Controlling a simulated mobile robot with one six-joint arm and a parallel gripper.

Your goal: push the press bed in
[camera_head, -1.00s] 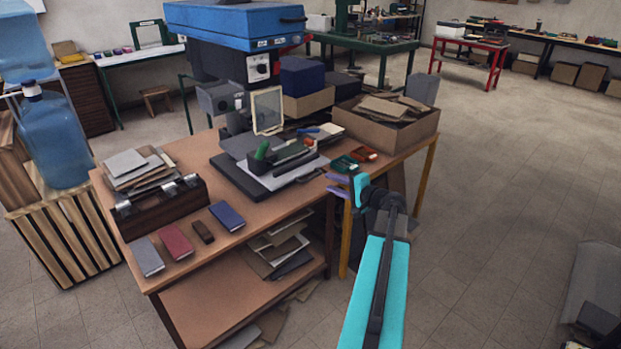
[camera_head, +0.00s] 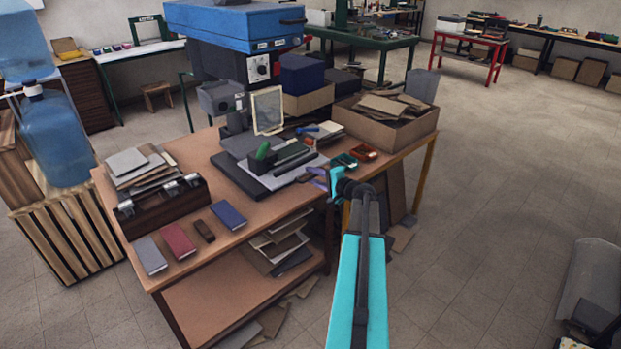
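The press bed (camera_head: 232,176) is a dark flat plate that sticks out toward the front from under the blue-topped press (camera_head: 235,28) on the brown table. A pale sheet, a dark block and a green item lie on it. My gripper (camera_head: 316,178), with two purple fingers, is just right of the bed, near the table's front edge. The fingers look apart with nothing between them. I cannot tell how high they are above the table or whether they touch anything.
A green box (camera_head: 345,160) and a red box (camera_head: 364,152) lie behind my gripper. A cardboard box of scraps (camera_head: 387,129) stands at the table's right end. Small books (camera_head: 228,214) lie front left.

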